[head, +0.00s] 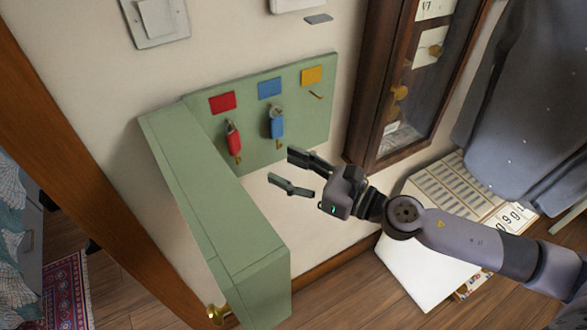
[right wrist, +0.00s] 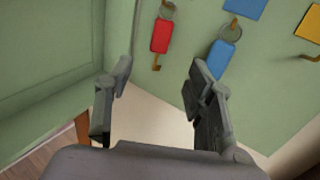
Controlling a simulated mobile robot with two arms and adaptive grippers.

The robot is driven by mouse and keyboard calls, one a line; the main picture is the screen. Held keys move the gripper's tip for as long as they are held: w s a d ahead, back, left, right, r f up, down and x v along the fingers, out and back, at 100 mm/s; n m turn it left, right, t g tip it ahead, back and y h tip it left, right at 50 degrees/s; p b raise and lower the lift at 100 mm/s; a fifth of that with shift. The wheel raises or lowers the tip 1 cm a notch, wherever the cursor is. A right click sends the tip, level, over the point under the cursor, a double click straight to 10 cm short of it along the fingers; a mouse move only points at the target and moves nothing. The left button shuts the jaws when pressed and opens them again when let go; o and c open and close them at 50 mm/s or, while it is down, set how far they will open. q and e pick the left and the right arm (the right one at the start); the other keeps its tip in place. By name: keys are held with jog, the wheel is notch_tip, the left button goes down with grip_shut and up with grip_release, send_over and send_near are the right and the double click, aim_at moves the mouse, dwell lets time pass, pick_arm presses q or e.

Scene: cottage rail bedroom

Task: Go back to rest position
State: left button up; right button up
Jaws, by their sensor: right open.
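My right gripper (head: 290,172) is open and empty, in front of and a little below the green key board (head: 313,128). Its two open fingers also show in the right wrist view (right wrist: 158,98), with nothing between them. A red key (head: 234,140) hangs on the board under a red patch (head: 222,102). A blue key (head: 277,125) hangs under a blue patch (head: 270,87). The hook (head: 317,95) under the yellow patch (head: 312,75) is bare. Both keys also show in the right wrist view, beyond the fingertips. My left gripper is not in view.
A green door panel (head: 203,205) stands out from the board's left side. A dark wooden glass cabinet (head: 405,90) is on the wall to the right. Dark clothing (head: 520,90) hangs at the far right. A wooden door frame (head: 95,170) runs along the left.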

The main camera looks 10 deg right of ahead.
jog(key=shift+s+d, duration=0.25)
jog(key=shift+d, duration=0.1)
